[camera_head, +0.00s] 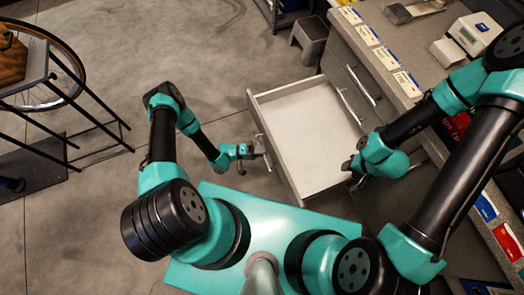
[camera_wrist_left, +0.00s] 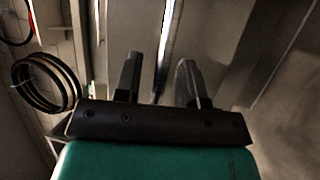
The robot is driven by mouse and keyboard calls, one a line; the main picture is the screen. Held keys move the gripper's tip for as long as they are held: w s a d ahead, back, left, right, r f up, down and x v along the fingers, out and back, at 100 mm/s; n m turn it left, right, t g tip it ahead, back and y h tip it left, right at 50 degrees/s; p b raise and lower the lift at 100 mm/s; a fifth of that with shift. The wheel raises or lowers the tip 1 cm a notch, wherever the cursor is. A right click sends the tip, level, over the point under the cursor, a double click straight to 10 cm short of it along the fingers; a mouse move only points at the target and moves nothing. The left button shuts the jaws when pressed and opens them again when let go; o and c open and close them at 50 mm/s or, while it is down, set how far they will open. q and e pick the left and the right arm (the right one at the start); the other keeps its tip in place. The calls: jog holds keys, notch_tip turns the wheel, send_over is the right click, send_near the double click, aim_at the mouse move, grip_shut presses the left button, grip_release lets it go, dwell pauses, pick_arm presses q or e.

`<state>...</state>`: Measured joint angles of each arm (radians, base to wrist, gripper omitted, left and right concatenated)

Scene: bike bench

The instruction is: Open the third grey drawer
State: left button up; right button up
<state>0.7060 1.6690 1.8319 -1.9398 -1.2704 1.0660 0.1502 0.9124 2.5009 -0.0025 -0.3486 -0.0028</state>
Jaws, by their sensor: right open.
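A drawer (camera_head: 310,125) is pulled out from the grey bench, its pale interior empty. Its front panel (camera_head: 280,165) faces left, with a metal handle (camera_head: 262,143) on it. My left gripper (camera_head: 262,151) is at this handle. In the left wrist view, the fingers of my left gripper (camera_wrist_left: 158,82) stand apart, and the bright handle bar (camera_wrist_left: 167,40) runs between them with gaps visible on both sides. My right gripper (camera_head: 348,171) is open beside the drawer's near side, close to the bench. Whether it touches the drawer cannot be told.
The grey bench front (camera_head: 345,60) shows other closed drawers with metal handles (camera_head: 362,86). Labels and a white device (camera_head: 474,33) lie on the benchtop. A grey step stool (camera_head: 309,38) stands behind. A bike wheel and black stand (camera_head: 60,90) are at left. Floor between is clear.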

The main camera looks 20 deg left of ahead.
pick_arm(q)
jog(key=shift+a, duration=0.15)
jog(key=v, duration=1.7)
jog(key=shift+a, duration=0.1)
jog(key=w+d+r+n+t+y, duration=0.1)
jog(key=w+r+y, duration=0.35)
jog(key=w, duration=0.25)
jog(key=w+d+r+t+y, duration=0.1)
jog(key=w+r+y, duration=0.2)
jog(key=w+y, duration=0.3)
jog(key=s+d+r+g+y, duration=0.2)
jog(key=s+r+g, duration=0.1)
jog(key=s+r, duration=0.4)
jog(key=s+d+r+m+g+y, duration=0.1)
jog(key=s+d+r+g+y, duration=0.1)
jog(key=s+r, duration=0.5)
jog(key=shift+d+g+y, duration=0.3)
jog(key=shift+g+y, duration=0.25)
jog(key=shift+g, duration=0.15)
jog(key=shift+s, duration=0.1)
